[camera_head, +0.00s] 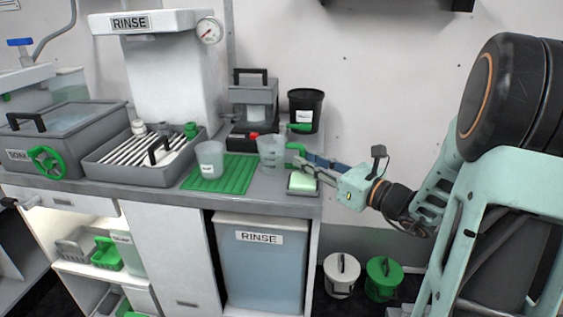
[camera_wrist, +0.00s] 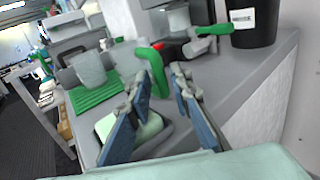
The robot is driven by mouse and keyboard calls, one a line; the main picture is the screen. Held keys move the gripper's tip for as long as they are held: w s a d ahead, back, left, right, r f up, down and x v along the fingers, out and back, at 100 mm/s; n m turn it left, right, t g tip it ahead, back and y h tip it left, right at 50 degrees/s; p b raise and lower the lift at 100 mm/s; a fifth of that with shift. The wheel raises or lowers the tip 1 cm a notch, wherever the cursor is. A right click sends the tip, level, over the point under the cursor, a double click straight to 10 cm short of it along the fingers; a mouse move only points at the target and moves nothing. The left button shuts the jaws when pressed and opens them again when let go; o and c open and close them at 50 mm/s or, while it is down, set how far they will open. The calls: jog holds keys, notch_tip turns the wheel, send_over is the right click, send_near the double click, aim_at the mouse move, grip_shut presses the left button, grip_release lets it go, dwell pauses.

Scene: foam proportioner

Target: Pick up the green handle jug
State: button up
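The green handle jug (camera_head: 270,151) is a clear, upright jug on the grey counter, right of a green ribbed mat. Its green handle (camera_head: 296,152) faces right, toward my gripper (camera_head: 312,163). In the wrist view the handle (camera_wrist: 154,72) shows upright between the two fingertips of my gripper (camera_wrist: 156,78), with the clear jug body (camera_wrist: 127,60) partly hidden behind the left finger. The fingers are open and apart. I cannot tell whether the handle is within their grasp depth or just beyond the tips.
A soap dish (camera_head: 301,190) with a pale green block lies under my fingers. A clear cup (camera_head: 209,159) stands on the green mat (camera_head: 232,181). A black bucket (camera_head: 305,109) and a green-handled item (camera_wrist: 213,30) stand behind. The counter's right edge is close.

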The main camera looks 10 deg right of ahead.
aim_at(302, 146)
jog(key=shift+x, duration=1.25)
grip_shut()
jog(key=shift+r, duration=0.15)
jog(key=shift+r+p, duration=1.2)
jog(key=shift+r, duration=0.2)
jog(key=s+a+r+p, duration=0.1)
jog(key=s+r+p, duration=0.7)
jog(key=s, duration=0.5)
jog(key=shift+s+r, duration=0.4)
jog(key=shift+r, duration=0.5)
jog(key=shift+s+a, duration=0.1)
jog(key=shift+a, duration=0.05)
